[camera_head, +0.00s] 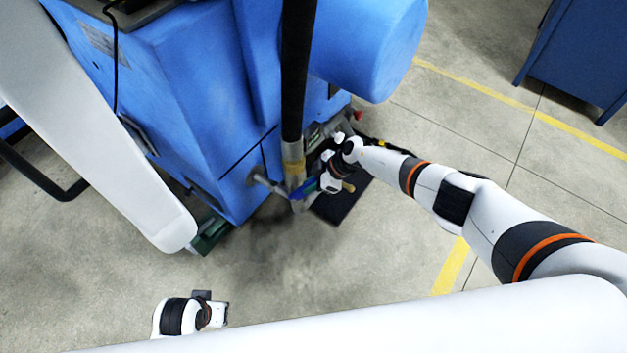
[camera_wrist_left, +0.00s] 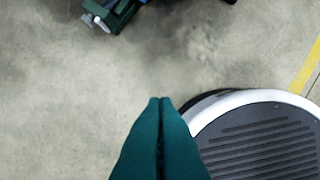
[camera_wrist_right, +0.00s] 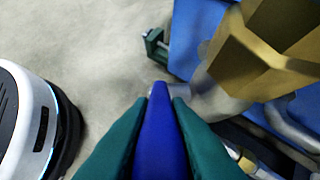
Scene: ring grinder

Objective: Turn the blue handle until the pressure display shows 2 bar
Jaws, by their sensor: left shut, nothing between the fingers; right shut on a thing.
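The blue handle (camera_head: 308,187) is beside a pipe at the front corner of the blue machine. My right gripper (camera_head: 322,182) is shut on the handle. In the right wrist view, the blue handle (camera_wrist_right: 160,135) is between the green fingers, with its tip pointing away from my wrist. My left gripper (camera_head: 222,313) is low over the floor at the bottom left of the head view, away from the machine. Its fingers (camera_wrist_left: 165,102) are together and empty in the left wrist view. I cannot make out a pressure display or reading in any view.
The blue machine (camera_head: 200,90) fills the upper left. A black hose (camera_head: 297,70) runs down to the pipe, and a brass fitting (camera_wrist_right: 265,60) is close to my right fingers. A dark mat (camera_head: 342,203) lies below. The floor (camera_head: 370,260) in front is clear.

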